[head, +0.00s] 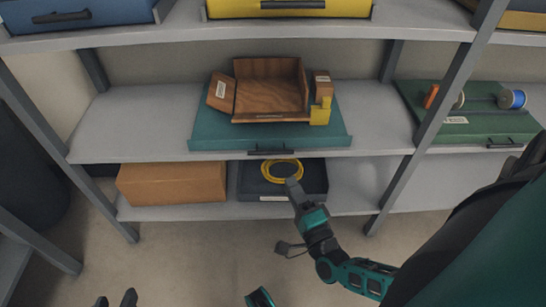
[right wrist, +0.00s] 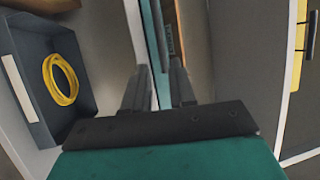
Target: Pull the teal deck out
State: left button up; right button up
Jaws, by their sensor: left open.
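The teal deck (head: 225,136) lies flat on the middle shelf, with a dark handle (head: 270,151) at the middle of its front edge. It carries a brown open box (head: 270,90), small cartons (head: 221,92) and a yellow piece (head: 320,112). My right gripper (head: 292,184) is below and slightly right of the handle, apart from it. In the right wrist view its fingers (right wrist: 158,88) are spread and empty, with the teal deck's edge (right wrist: 149,50) beyond the gap. My left gripper (head: 115,299) is open and empty at the bottom left, far from the shelf; only its fingertips show.
Below, a dark tray (head: 250,183) holds a yellow cable coil (head: 268,172), beside a brown carton (head: 172,184). A green deck (head: 470,128) with spools is on the right. Blue (head: 110,15) and yellow (head: 340,8) decks sit above. Grey posts (head: 437,110) flank the bay.

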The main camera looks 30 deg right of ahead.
aim_at(273, 151)
jog(key=b+x, duration=0.1)
jog(key=x, duration=1)
jog(key=shift+w+r+b, duration=0.1)
jog(key=shift+w+b, duration=0.15)
jog(key=shift+b, duration=0.15)
grip_shut()
